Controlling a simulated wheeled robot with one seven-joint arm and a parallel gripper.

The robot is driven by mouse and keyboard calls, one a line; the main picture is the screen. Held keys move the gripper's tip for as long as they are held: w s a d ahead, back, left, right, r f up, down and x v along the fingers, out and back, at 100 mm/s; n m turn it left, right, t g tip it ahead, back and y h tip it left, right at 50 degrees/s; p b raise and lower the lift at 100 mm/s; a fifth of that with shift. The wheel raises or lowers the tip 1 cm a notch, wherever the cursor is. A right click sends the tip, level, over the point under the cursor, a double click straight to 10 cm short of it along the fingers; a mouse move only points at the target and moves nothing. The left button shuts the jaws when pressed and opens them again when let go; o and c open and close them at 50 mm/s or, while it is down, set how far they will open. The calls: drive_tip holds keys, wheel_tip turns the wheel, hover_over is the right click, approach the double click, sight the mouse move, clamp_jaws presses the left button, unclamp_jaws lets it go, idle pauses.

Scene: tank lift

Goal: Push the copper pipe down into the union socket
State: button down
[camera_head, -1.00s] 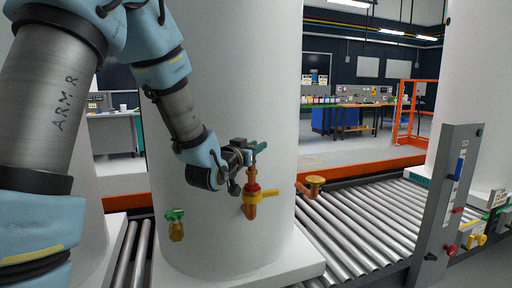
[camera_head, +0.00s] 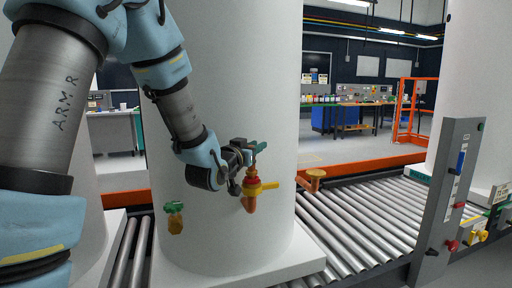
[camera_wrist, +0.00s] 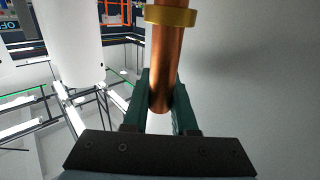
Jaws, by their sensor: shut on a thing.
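The copper pipe (camera_head: 254,166) stands roughly upright in front of the white tank. My gripper (camera_head: 258,147) is shut on its upper part. In the wrist view, my gripper's green fingers (camera_wrist: 160,108) flank the pipe (camera_wrist: 165,62), and a brass ring (camera_wrist: 171,16) encircles it. In the head view, the union socket (camera_head: 251,186), with a red collar and a yellow handle, is directly below the gripper, above a copper elbow. The pipe meets the top of the red collar. How deep it sits inside is hidden.
A green-handled brass valve (camera_head: 175,217) sits on the tank (camera_head: 225,90) at lower left. A copper stub with a brass flange (camera_head: 316,173) projects at right. A roller conveyor (camera_head: 370,220) and a grey control post (camera_head: 452,200) stand to the right.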

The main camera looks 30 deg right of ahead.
drive_tip(key=shift+f+b, duration=0.45)
drive_tip(key=shift+f, duration=0.1)
drive_tip(key=c, duration=0.6)
unclamp_jaws()
drive_tip(key=shift+c, duration=0.2)
drive_tip(key=b+v, duration=0.7)
drive_tip(key=v, duration=0.3)
drive_tip(key=shift+s+a, duration=0.25)
drive_tip(key=shift+a, duration=0.05)
